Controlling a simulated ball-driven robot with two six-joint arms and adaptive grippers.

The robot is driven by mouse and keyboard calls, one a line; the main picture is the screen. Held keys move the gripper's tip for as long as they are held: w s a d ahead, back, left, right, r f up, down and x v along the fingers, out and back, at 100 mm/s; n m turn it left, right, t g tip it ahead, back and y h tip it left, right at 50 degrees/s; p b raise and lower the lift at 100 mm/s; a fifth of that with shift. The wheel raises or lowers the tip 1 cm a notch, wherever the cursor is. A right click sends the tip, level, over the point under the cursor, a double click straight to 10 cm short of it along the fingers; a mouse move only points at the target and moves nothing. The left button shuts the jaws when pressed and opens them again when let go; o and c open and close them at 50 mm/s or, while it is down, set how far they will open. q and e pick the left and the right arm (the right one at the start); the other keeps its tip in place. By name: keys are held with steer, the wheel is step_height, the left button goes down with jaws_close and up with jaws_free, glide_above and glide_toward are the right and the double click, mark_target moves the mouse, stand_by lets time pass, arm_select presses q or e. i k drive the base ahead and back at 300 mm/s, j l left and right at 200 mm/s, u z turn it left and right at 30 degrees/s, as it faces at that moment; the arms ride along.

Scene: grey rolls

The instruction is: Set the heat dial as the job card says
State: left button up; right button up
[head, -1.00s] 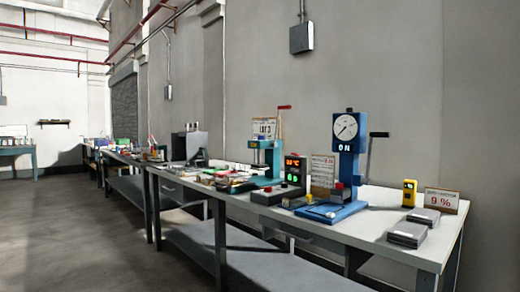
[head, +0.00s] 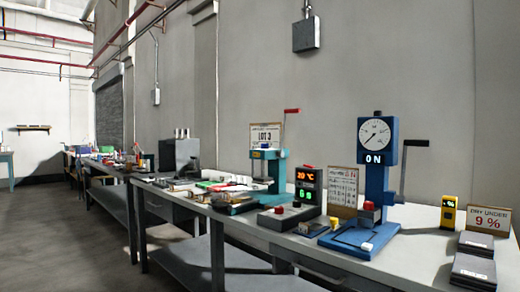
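A black control unit (head: 307,186) stands on the long bench, with a lit orange temperature readout above green digits. A low dark box (head: 288,215) with small knobs or buttons is in front of it; I cannot tell which is the heat dial. A card (head: 342,188) with small print, too fine to read, stands right of the unit. Another card reading "LOT 3" (head: 264,136) stands behind a teal press (head: 268,168). Neither of my grippers is in view.
A blue press (head: 377,180) with a round gauge and an "ON" display stands to the right. Beyond it are a yellow meter (head: 448,212), a "9 %" sign (head: 488,220) and grey blocks (head: 474,262). The floor (head: 60,245) at the left is clear.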

mark_target(278, 210)
steer(key=i+j+z, duration=0.2)
steer(key=i+j, duration=0.9)
steer(key=i+j+z, duration=0.2)
steer(key=i+j, duration=0.95)
steer(key=j+z, duration=0.1)
steer(key=z, duration=1.15)
